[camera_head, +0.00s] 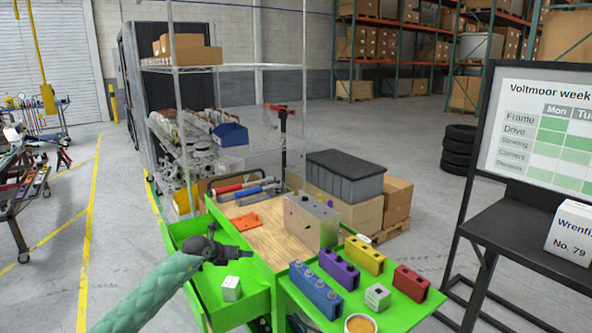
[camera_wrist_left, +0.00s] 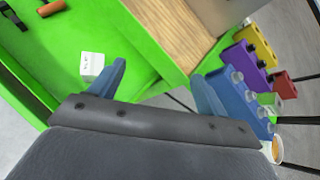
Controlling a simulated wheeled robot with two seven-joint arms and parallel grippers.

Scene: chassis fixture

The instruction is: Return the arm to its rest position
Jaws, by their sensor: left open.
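My left arm comes in from the lower left in the head view, in a teal sleeve. Its dark left gripper (camera_head: 222,252) is over the open green drawer (camera_head: 178,232). In the left wrist view the two blue fingers of the left gripper (camera_wrist_left: 160,78) stand wide apart with nothing between them. A small white box (camera_head: 231,288) lies in the drawer, below the gripper in the head view; it also shows beside the left finger in the left wrist view (camera_wrist_left: 92,64). My right gripper is not in view.
A grey metal block (camera_head: 311,221) stands on the wooden worktop (camera_head: 262,238). The green side shelf (camera_head: 402,313) holds blue (camera_head: 316,291), purple (camera_head: 339,268), yellow (camera_head: 364,255) and red (camera_head: 411,283) blocks, a small box (camera_head: 377,297) and a round cup (camera_head: 360,324). Floor left of the drawer is clear.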

